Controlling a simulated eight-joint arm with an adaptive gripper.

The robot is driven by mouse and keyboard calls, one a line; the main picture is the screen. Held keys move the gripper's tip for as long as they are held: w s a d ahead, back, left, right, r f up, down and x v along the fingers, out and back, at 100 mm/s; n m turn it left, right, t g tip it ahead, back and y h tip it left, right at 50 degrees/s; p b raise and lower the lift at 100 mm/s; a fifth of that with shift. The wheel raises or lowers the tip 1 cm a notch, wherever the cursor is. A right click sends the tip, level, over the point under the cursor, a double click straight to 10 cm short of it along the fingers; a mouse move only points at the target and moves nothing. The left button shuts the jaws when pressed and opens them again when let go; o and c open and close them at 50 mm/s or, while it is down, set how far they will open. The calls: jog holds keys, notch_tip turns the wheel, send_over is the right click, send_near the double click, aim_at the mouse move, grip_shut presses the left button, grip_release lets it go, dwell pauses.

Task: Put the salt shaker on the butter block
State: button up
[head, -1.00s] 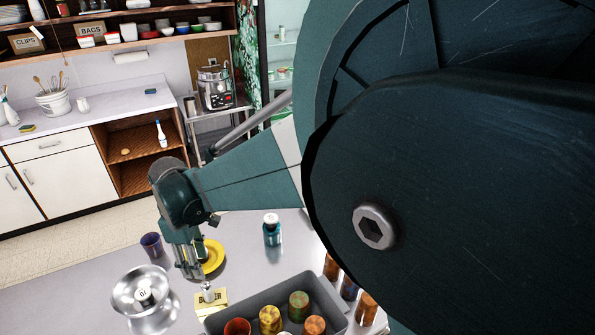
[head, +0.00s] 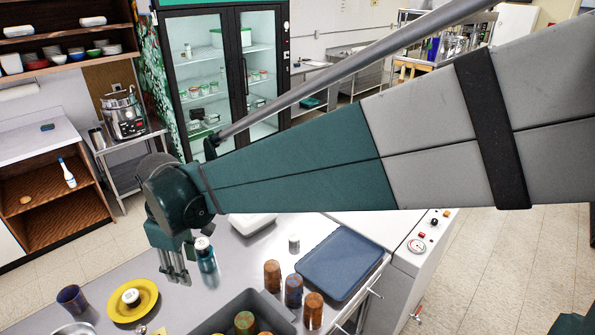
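A small shaker with a light top (head: 141,330) shows at the bottom edge, cut off by the frame. It seems to stand on the butter block, whose yellow corner (head: 160,331) just shows beside it. Most of both is out of view. I cannot read a salt marking. My gripper (head: 177,279) points down above the counter, right of and behind the butter block. Its fingers look apart, with nothing seen between them. It is just left of a teal bottle with a white cap (head: 206,258); I cannot tell whether they touch.
A yellow plate (head: 149,311) carries a white-topped container (head: 131,296). A dark blue cup (head: 72,297) stands left. A grey bin (head: 270,303) holds jars. Several brown jars (head: 272,275), a small pale shaker (head: 294,243) and a blue tray (head: 340,264) lie right.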

jog(key=w+d+r+m+t, duration=0.1)
jog(key=d+r+m, duration=0.25)
jog(key=d, duration=0.95)
jog(key=d+r+m+t, duration=0.1)
jog(key=d+r+m, duration=0.25)
jog(key=d, duration=1.05)
jog(key=s+d+f+m+t, duration=0.1)
jog(key=s+d+m, duration=0.3)
jog(key=d, duration=0.7)
jog(key=s+d+m+t+h, duration=0.1)
jog(key=s+d+m+t, duration=0.2)
jog(key=d, duration=0.8)
jog(key=shift+s+d+f+m, duration=0.35)
jog(key=shift+s+m, duration=0.65)
jog(key=shift+s, duration=0.45)
jog(key=shift+a+f, duration=0.1)
jog(key=shift+f, duration=0.05)
notch_tip(320, 180, down, 8)
jog(key=b, duration=0.8)
